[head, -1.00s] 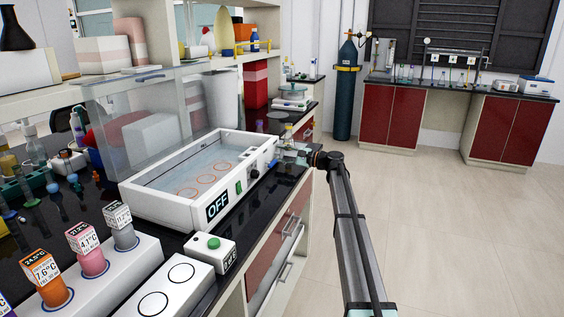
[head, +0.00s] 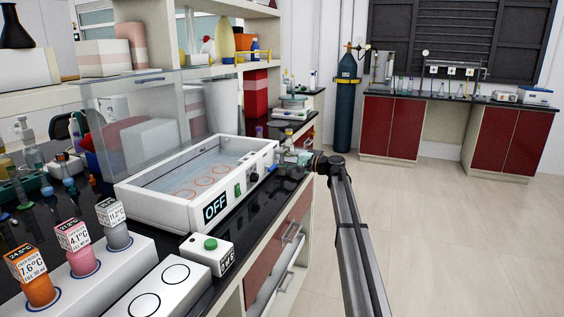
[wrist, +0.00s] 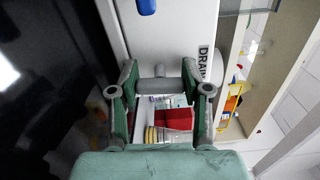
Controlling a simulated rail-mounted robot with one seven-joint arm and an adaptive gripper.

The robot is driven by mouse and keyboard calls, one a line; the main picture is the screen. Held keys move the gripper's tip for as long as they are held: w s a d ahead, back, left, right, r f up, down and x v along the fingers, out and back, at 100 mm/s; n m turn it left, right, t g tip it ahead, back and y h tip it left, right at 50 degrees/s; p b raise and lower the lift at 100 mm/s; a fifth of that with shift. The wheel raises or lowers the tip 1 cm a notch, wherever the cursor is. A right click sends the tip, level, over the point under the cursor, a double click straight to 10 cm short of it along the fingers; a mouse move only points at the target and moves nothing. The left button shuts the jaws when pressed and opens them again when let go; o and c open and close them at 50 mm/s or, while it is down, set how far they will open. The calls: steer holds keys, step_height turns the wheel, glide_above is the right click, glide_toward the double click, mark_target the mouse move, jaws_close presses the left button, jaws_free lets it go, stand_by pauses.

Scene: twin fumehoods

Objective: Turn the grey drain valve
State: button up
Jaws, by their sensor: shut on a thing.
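The white water bath (head: 165,213) stands on the black bench in the head view, with an "OFF" display on its front. In the wrist view its white wall (wrist: 170,35) carries a "DRAIN" label (wrist: 204,62). The grey drain valve (wrist: 160,85) sticks out from this wall as a short grey bar. My gripper (wrist: 160,76) has a finger on either side of the valve and is shut on it. In the head view my gripper (head: 296,160) is at the bath's far right end, and the valve cannot be made out there.
A blue part (wrist: 147,6) sits on the bath wall near the valve. A clear lid (head: 150,120) stands raised behind the bath. A white box with a green button (head: 210,244) and several coloured bottles are in front. The floor to the right is open.

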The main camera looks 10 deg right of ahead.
steer(key=shift+r, duration=0.1)
steer(key=o, duration=1.2)
steer(key=shift+a, duration=0.1)
steer(key=v, duration=1.2)
